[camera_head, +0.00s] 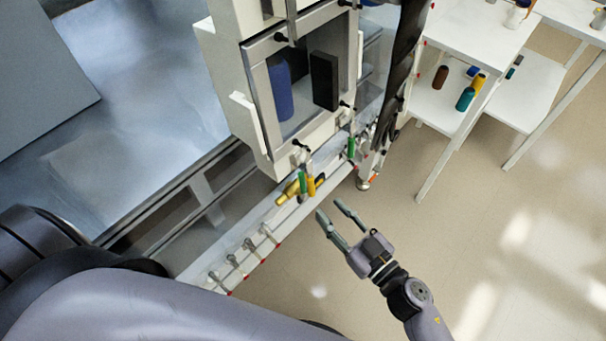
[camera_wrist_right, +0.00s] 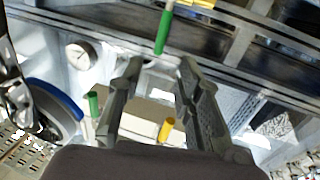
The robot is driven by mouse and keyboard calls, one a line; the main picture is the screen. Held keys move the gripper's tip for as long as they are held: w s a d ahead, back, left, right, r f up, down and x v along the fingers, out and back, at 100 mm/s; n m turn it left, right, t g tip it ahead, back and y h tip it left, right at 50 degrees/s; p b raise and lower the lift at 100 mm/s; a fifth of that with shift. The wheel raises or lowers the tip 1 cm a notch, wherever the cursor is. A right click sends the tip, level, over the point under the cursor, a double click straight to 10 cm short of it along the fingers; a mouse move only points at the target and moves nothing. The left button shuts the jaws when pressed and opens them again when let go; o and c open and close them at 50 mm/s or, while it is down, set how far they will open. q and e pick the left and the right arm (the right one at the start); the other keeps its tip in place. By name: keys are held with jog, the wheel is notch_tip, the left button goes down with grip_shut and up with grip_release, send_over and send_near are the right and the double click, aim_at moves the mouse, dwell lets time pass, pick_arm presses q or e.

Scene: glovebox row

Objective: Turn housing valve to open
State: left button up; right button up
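A white housing (camera_head: 222,60) with a framed window stands at top centre in the head view. Below it, lever handles stick out along a rail: a green handle (camera_head: 303,182), a yellow handle (camera_head: 311,186) and a second green handle (camera_head: 351,147). I cannot tell which is the housing valve. My right gripper (camera_head: 330,208) is open and empty, apart from the handles, just below and right of the yellow one. In the wrist view, a green handle (camera_wrist_right: 164,30) lies beyond the open fingertips (camera_wrist_right: 160,68); a yellow handle (camera_wrist_right: 167,130) and a green handle (camera_wrist_right: 93,104) also show. My left gripper is out of view.
A yellow fitting (camera_head: 287,193) lies beside the handles. Several small metal levers (camera_head: 235,262) line the rail at lower left. A dark post (camera_head: 400,60) stands right of the housing. White tables (camera_head: 475,38) stand at upper right. The floor (camera_head: 510,240) at right is clear.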

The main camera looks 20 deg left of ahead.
aim_at(303, 181)
jog(key=x, duration=1.2)
grip_shut()
dwell(0.5)
